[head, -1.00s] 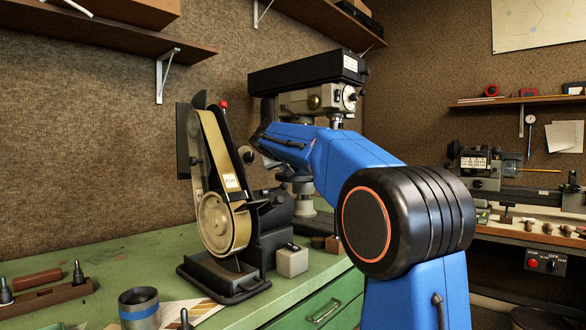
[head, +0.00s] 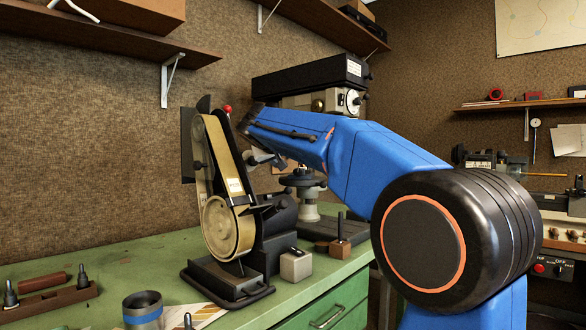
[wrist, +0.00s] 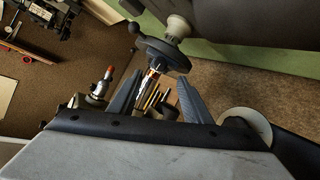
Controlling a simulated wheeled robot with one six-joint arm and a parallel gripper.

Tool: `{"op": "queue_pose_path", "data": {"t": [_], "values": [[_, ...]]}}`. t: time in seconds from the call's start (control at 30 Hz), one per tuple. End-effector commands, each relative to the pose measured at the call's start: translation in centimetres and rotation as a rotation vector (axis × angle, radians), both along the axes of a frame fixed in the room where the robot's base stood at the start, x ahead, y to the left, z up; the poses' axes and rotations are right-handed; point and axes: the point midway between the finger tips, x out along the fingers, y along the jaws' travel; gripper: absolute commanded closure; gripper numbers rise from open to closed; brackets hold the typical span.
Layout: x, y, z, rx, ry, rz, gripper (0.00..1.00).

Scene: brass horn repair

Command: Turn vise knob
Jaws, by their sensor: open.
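I cannot pick out a vise with certainty in either view. In the wrist view a small dark ball-shaped knob (wrist: 132,27) sticks out beside a dark round plate (wrist: 163,54) on a pale column; I cannot tell whether it is the vise knob. My gripper (wrist: 160,77) has its two grey fingers spread apart with nothing held. The plate lies beyond the fingertips, with the knob up and left of them; I cannot tell the gap. In the head view my blue arm reaches toward the drill press (head: 310,82), and the gripper is mostly hidden.
A belt sander (head: 228,205) stands on the green bench (head: 110,262), left of my arm. A pale block (head: 296,264) and a wooden block with a peg (head: 340,246) sit to its right. A metal cup (head: 143,308) is at the front. A wall shelf (head: 110,40) hangs above.

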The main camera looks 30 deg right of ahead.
Motion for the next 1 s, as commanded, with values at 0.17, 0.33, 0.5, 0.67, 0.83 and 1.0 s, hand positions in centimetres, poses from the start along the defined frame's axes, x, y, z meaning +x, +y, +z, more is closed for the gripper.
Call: {"op": "queue_pose_path", "data": {"t": [0.17,0.33,0.5,0.67,0.83,1.0], "values": [[-2.3,2.4,1.4,0.0,-0.002,0.004,0.55],[-3.8,3.9,2.2,-0.001,0.0,0.002,0.55],[-4.6,4.6,2.6,0.0,-0.001,0.001,0.55],[-4.7,4.7,2.6,0.0,0.0,0.0,0.55],[-4.7,4.7,2.6,0.0,0.0,0.0,0.55],[-4.7,4.7,2.6,0.0,0.0,0.0,0.55]]}}
